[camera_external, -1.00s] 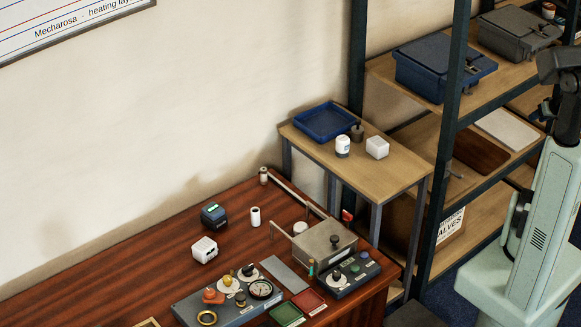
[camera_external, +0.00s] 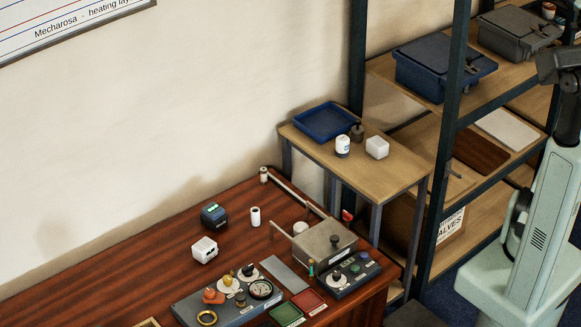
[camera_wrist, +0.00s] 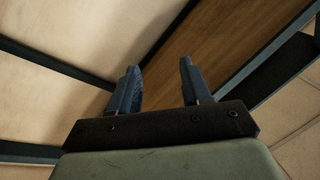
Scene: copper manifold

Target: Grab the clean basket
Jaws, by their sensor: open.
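I cannot clearly make out a basket in either view. A grey metal box (camera_external: 325,246) with a dark knob on its lid and two long pale bars by it stands at the right of the wooden bench; its inside is hidden. In the wrist view my gripper (camera_wrist: 159,66) is open, its two dark blue fingers apart with nothing between them. A wooden board or shelf surface (camera_wrist: 210,45) lies beyond the fingers. My gripper's fingers do not show clearly in the outside view.
A blue tray (camera_external: 323,122), a white jar (camera_external: 342,146) and a white block (camera_external: 377,147) stand on a side table (camera_external: 400,178). A shelf rack holds a blue lidded case (camera_external: 440,70) and a grey case (camera_external: 518,35). A control panel (camera_external: 228,297) occupies the bench front; bench left is mostly clear.

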